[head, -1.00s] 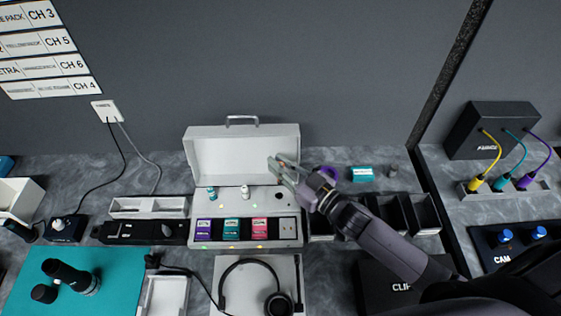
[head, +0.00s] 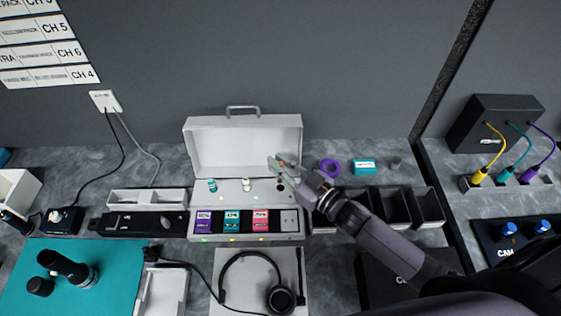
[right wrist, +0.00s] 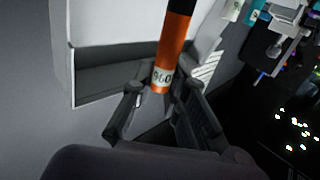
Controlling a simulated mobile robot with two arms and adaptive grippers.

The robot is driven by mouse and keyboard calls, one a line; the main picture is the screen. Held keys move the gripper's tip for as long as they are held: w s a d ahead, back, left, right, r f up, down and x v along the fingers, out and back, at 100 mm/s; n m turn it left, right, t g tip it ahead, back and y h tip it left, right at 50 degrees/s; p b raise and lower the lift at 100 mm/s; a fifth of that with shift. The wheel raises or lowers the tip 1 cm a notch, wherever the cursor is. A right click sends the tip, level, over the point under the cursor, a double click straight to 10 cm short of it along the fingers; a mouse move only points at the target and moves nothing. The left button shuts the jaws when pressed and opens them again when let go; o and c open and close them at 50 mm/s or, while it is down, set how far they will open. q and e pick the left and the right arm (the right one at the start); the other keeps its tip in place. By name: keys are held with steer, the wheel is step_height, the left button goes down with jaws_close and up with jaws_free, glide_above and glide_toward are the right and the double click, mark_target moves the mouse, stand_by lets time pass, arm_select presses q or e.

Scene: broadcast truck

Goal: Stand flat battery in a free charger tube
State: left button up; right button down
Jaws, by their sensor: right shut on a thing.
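My right gripper (head: 284,168) is over the right part of the open white charger case (head: 266,213). In the right wrist view its fingers (right wrist: 158,112) are shut on an orange and black cylindrical battery (right wrist: 172,55) with a pale label reading 960. In the head view the gripper mostly hides this battery. A dark round tube opening (head: 281,184) shows just below the gripper. To its left, a teal-marked battery (head: 212,185) and a pale one (head: 246,184) stand in the case's other tubes. My left gripper is not in view.
The case's raised lid (head: 232,150) stands close behind the gripper. Purple, teal and pink packs (head: 261,221) sit along its front. Black bins (head: 395,207) lie under my right arm.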

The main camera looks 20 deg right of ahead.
steer(key=shift+f+b, duration=0.7)
steer(key=shift+f, duration=0.55)
steer(key=shift+p, duration=0.55)
stand_by(0.6)
steer(key=shift+f+b, duration=0.85)
steer(key=shift+f, duration=0.25)
steer(key=c, duration=1.5)
jaws_free()
step_height(320, 180, up, 10)
steer(key=shift+r, duration=0.1)
